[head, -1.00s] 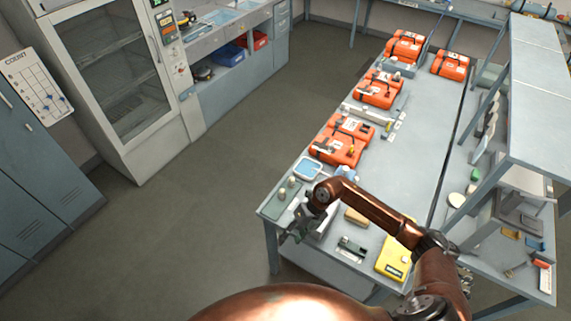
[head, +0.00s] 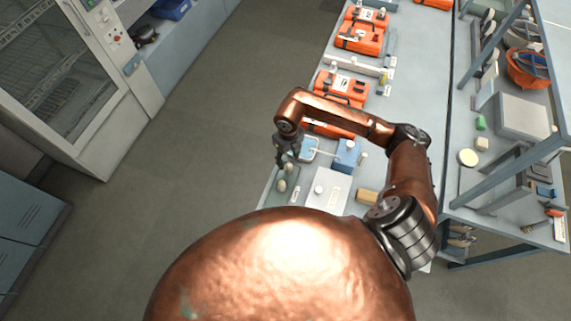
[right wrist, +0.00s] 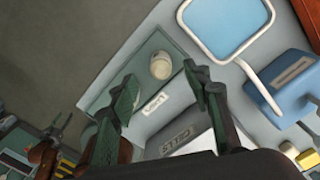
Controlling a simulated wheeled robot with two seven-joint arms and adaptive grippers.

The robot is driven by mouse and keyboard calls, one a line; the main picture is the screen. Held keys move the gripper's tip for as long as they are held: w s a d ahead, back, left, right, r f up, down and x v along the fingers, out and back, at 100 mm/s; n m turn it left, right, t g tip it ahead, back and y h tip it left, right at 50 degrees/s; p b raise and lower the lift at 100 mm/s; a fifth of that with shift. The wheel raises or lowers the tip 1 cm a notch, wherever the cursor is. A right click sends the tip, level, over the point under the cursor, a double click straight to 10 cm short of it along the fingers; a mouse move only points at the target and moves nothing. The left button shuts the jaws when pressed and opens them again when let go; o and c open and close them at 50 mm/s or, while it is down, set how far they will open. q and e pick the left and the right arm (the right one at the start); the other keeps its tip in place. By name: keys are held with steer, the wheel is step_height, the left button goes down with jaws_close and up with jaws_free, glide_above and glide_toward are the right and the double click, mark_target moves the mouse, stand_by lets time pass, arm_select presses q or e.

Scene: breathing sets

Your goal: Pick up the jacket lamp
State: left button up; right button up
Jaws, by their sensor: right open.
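Small cream, rounded pieces that look like the jacket lamps lie on a dark green tray (right wrist: 140,62) at the table's near left corner. One lamp (right wrist: 161,66) shows clearly in the right wrist view, just beyond and between my fingertips, not held. In the head view, one lamp (head: 281,185) lies just below my right gripper (head: 286,155), with another close by. My right gripper also shows in the right wrist view (right wrist: 162,85), with its fingers apart and empty. A finger covers part of the tray there.
Orange cases (head: 357,38) line the table farther back. Open floor (head: 195,150) lies left of the table.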

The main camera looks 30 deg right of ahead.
mark_target(289, 165)
steer(key=shift+f, duration=0.5)
steer(key=f+p, duration=0.2)
steer(key=f, duration=0.3)
steer(key=shift+s+f, duration=0.1)
steer(key=shift+s, duration=0.1)
steer(key=shift+f, duration=0.6)
steer(key=shift+c, duration=0.6)
jaws_close()
